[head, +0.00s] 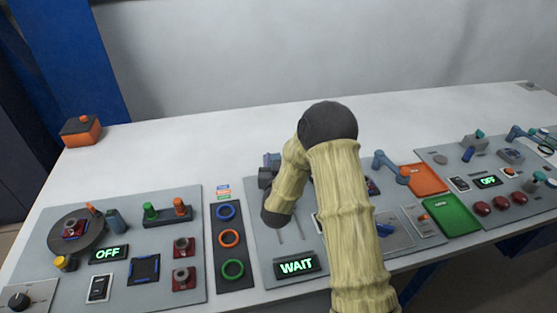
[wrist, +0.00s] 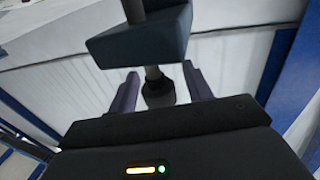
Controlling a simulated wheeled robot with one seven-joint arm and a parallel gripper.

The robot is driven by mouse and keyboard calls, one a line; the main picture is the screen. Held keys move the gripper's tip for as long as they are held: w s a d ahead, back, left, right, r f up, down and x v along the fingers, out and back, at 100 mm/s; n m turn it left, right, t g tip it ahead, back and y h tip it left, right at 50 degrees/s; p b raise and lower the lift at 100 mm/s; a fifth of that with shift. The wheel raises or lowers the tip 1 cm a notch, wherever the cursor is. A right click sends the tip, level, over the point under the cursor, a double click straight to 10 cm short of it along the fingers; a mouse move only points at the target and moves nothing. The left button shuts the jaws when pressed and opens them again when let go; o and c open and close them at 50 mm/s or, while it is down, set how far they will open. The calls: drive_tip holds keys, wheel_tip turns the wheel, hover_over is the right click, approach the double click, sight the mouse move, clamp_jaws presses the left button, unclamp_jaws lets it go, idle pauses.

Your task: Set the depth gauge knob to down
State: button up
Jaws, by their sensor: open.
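My gripper (wrist: 160,88) is open in the wrist view, with its two purple-grey fingers apart. A dark, rounded knob-like piece (wrist: 157,88) on a thin stem shows between the fingers; I cannot tell whether they touch it. A dark blue-grey block (wrist: 140,38) with a post is just beyond, at the top of the view. I cannot tell for sure that this piece is the depth gauge knob. In the head view my arm hides much of the middle panel (head: 262,240), and the fingers cannot be made out there.
A "WAIT" display (head: 297,265) and slots are on the middle panel. A strip with blue, orange and green rings (head: 229,238) lies left of it. The left panel has a turntable (head: 76,231). Orange (head: 424,178) and green (head: 450,214) trays are at right.

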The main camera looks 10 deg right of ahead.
clamp_jaws()
drive_tip(key=shift+s+f+b, duration=0.1)
drive_tip(key=shift+f+b, duration=1.1)
drive_tip(key=shift+b, duration=0.25)
unclamp_jaws()
